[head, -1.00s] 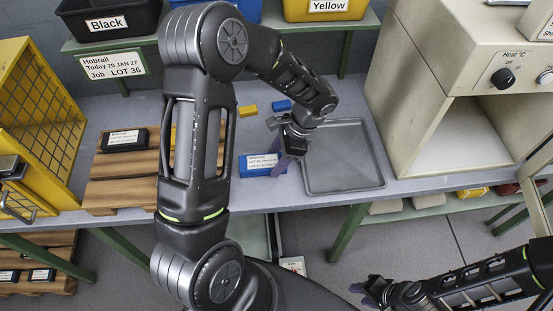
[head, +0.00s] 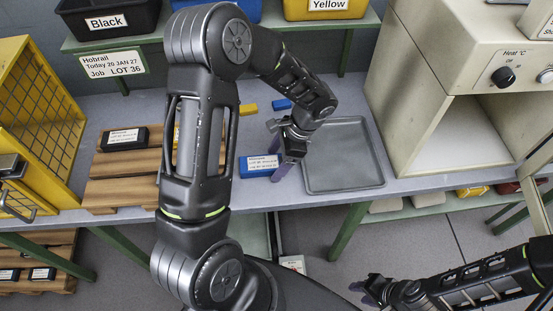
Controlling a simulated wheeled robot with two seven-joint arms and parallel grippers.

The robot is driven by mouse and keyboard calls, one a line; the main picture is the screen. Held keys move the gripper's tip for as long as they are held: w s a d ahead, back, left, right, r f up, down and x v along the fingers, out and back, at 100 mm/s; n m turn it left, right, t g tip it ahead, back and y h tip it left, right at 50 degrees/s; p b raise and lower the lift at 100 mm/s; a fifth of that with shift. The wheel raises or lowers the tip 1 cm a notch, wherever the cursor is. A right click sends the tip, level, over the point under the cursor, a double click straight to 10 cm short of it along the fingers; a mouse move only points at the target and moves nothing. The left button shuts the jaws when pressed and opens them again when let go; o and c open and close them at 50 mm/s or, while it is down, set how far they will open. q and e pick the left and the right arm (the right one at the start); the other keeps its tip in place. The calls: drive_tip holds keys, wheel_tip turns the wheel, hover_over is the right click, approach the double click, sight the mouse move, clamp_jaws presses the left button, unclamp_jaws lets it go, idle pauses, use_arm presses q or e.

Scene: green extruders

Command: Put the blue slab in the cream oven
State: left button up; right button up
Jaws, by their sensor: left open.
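The blue slab (head: 257,168) with a white label lies flat on the grey bench near its front edge. My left gripper (head: 282,160) is open, with its fingers pointing down at the slab's right end; I cannot tell whether they touch it. The cream oven (head: 480,98) stands at the right of the bench, with its chamber (head: 460,135) open to the front and empty as far as I see. My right gripper (head: 368,288) is low in front of the bench, away from the slab; its finger opening is not clear.
A grey tray (head: 343,180) lies between the slab and the oven. A wooden pallet (head: 105,185) with a black slab (head: 124,139) is at the left, beside a yellow cage (head: 38,110). Small yellow (head: 248,109) and blue (head: 282,104) blocks lie behind.

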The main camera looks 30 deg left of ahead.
use_arm(q)
drive_tip(key=shift+r, duration=0.2)
drive_tip(key=shift+w+r, duration=0.15)
drive_tip(key=b+v, duration=0.2)
drive_tip(key=v, duration=0.9)
drive_tip(key=shift+r, duration=0.3)
drive_tip(key=shift+o, duration=0.5)
